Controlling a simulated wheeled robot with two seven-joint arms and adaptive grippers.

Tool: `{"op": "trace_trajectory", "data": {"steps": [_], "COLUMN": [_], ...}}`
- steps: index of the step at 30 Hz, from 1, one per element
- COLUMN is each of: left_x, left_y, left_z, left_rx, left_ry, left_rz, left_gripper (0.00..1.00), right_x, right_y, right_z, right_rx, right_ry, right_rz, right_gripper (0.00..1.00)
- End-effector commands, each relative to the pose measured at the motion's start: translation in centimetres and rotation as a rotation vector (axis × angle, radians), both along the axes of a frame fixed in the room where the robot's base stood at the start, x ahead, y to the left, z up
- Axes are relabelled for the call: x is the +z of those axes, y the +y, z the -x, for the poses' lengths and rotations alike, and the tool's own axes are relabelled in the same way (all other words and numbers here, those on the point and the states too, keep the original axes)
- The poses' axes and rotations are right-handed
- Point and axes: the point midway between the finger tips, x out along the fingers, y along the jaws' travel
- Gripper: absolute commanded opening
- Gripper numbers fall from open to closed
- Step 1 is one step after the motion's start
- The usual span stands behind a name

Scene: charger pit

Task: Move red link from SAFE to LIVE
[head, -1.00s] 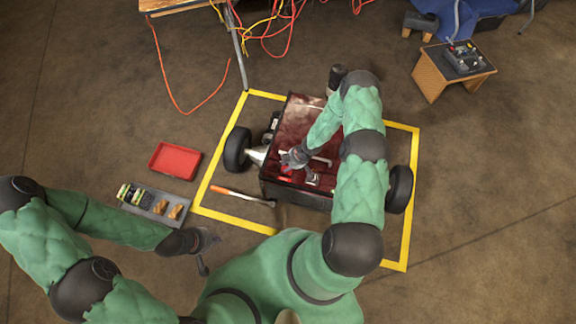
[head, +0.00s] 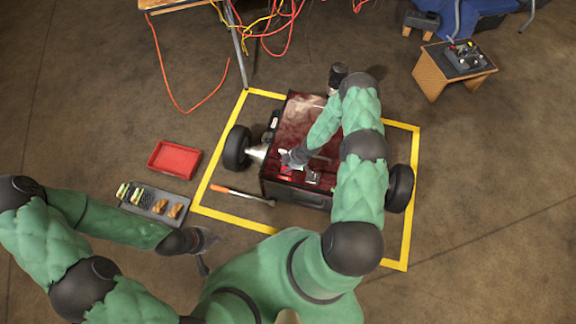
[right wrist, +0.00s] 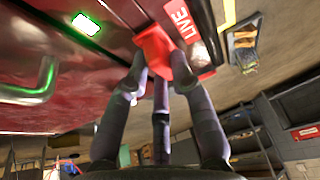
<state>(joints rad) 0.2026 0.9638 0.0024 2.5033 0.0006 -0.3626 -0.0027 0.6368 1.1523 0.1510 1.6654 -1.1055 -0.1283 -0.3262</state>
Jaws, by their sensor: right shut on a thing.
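The red link (right wrist: 156,48) is between the fingers of my right gripper (right wrist: 160,72), right beside the red LIVE label (right wrist: 180,20) in the right wrist view. It is at the dark red machine's panel; I cannot tell whether it is fully seated, as the fingers hide part of it. In the head view my right gripper (head: 290,160) is over the front part of the dark red machine (head: 300,118). No SAFE label can be read. My left gripper (head: 208,252) is empty, with fingers apart, above the floor left of my base.
A green light (right wrist: 86,24) glows on the panel near a green-lit handle (right wrist: 40,82). A red tray (head: 175,160), a grey parts tray (head: 150,202) and an orange-handled tool (head: 240,195) lie left of the machine. Yellow tape (head: 232,113) frames it.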

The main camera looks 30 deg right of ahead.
Motion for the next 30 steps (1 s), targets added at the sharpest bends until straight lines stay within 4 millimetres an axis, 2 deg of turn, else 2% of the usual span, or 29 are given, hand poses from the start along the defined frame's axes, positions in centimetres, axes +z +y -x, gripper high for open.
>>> {"op": "trace_trajectory", "data": {"steps": [4,5,7,20,26,30], "left_x": [0.0,0.0,0.0,0.0,0.0,0.0], "left_y": [0.0,0.0,0.0,0.0,0.0,0.0], "left_z": [0.0,0.0,0.0,0.0,0.0,0.0], "left_rx": [0.000,0.000,0.000,0.000,0.000,0.000], "left_ry": [0.000,0.000,0.000,0.000,0.000,0.000], "left_rz": [0.000,0.000,0.000,0.000,0.000,0.000], "left_gripper": [0.00,0.00,0.00,0.00,0.00,0.00], "right_x": [-0.3,-0.3,-0.2,0.3,2.9,5.7], "right_y": [0.0,0.0,0.0,-0.2,-1.1,-2.0], "right_z": [0.0,0.0,0.0,0.1,0.7,1.5], "right_rx": [0.000,0.000,0.000,-0.001,-0.001,-0.001], "right_ry": [0.001,0.001,0.000,-0.001,-0.002,-0.002], "right_rz": [-0.001,-0.001,0.000,0.001,0.002,0.002], "right_gripper": [0.00,0.32,0.51,0.51,0.51,0.51]}}
